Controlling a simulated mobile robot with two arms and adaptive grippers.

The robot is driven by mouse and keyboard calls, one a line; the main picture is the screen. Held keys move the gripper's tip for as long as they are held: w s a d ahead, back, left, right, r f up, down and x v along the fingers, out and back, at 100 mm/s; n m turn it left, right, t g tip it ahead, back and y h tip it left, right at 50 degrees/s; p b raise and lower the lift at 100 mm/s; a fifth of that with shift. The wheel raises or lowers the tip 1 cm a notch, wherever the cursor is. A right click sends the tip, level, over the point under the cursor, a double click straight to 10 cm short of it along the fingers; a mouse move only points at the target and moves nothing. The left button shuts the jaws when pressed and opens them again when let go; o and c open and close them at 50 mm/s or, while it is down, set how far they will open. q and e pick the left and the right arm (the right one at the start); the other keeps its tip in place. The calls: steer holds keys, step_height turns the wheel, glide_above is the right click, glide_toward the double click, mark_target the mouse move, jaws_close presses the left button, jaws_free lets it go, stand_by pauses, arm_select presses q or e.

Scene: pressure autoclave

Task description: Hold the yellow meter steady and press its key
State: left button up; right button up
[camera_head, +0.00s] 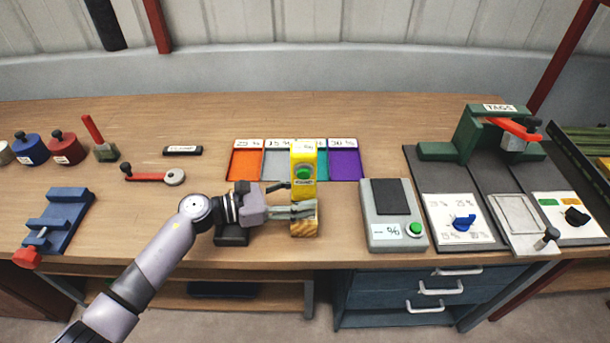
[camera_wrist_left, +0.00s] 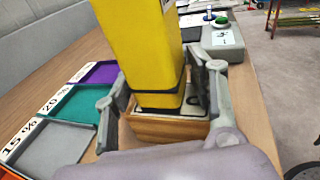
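The yellow meter (camera_head: 303,160) stands upright on a small wooden block (camera_head: 303,229) near the front middle of the bench. Its front has a green round key (camera_head: 304,172) with a label below it. My left gripper (camera_head: 300,207) reaches in from the left, with its fingers around the meter's lower part. The key is hidden there. My right gripper is not in view.
Colored trays, including an orange one (camera_head: 245,163) and a purple one (camera_head: 344,164), lie behind the meter. A grey device (camera_head: 381,229) with a green button stands just right of it. A blue fixture (camera_head: 60,218) is at left, a green TAGS press (camera_head: 478,137) at right.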

arm_select(q)
steer(key=c, duration=0.6)
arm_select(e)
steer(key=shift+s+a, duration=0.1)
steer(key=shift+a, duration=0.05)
arm_select(q)
steer(key=shift+c, duration=0.2)
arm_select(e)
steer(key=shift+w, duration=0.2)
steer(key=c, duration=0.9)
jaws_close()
